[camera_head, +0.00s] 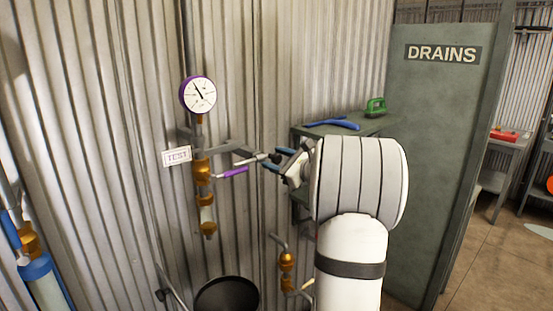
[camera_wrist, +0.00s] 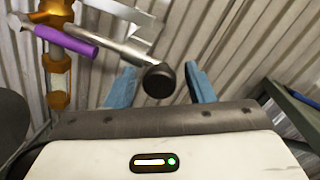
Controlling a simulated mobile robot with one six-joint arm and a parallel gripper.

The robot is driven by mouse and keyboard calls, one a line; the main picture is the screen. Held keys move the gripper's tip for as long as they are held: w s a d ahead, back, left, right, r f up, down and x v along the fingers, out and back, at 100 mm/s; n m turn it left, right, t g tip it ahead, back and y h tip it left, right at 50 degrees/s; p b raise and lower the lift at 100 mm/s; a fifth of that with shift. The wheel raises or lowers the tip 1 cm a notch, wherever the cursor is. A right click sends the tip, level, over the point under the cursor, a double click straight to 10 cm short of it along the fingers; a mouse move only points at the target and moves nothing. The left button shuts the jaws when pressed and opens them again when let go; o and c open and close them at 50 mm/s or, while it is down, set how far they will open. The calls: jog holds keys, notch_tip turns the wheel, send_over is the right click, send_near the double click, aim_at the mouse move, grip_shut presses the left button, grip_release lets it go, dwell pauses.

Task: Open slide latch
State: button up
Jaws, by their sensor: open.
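The slide latch is a grey metal bar (camera_head: 250,160) with a black knob (camera_head: 276,158) at its end, mounted on a bracket at the wall beside the brass valve. In the wrist view the black knob (camera_wrist: 158,80) lies between the blue fingertips of my gripper (camera_wrist: 161,70), with a gap on each side. My gripper (camera_head: 278,159) is open in the head view, its fingers at the knob end of the bar. How deep the knob sits between the fingers cannot be told.
A purple valve handle (camera_head: 235,172) sits just below the bar. A pressure gauge (camera_head: 199,95) and a TEST sign (camera_head: 177,156) are on the left. A shelf (camera_head: 370,126) with blue and green tools stands behind my arm. A dark bucket (camera_head: 227,295) is below.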

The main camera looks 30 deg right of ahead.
grip_shut()
dwell(0.5)
jog(key=shift+a, duration=0.1)
